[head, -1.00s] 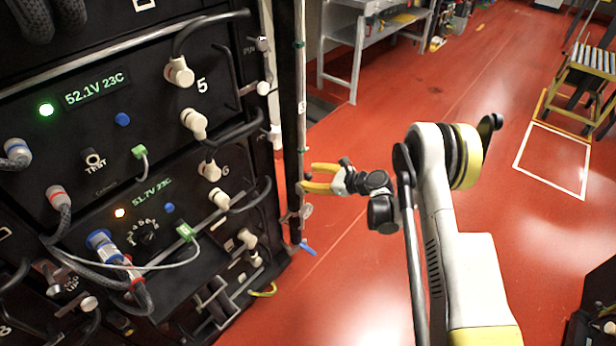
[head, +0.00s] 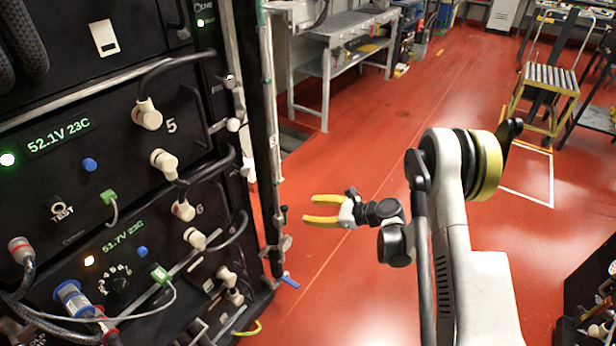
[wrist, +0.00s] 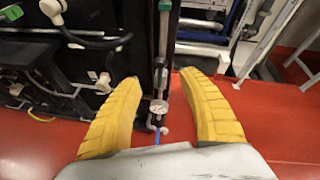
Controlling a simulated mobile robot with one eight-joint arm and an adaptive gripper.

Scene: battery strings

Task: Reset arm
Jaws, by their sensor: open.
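My gripper (head: 306,210) has yellow fingers and is open and empty. In the head view it hangs over the red floor, just right of the battery rack's edge, apart from the rack. In the wrist view my gripper (wrist: 158,85) shows its two fingers spread wide, with a vertical pipe with a gauge and a blue-handled valve seen between them. My arm is folded, with its wrist turned to the left toward the rack. The black battery rack (head: 60,190) stands at the left, with lit readouts of 52.1V and 51.7V.
The vertical pipe (head: 268,130) runs along the rack's right edge, with a blue handle (head: 289,281) near its foot. A grey workbench (head: 345,45) stands at the back. A yellow roller stand (head: 545,95) is at the right. The red floor between is clear.

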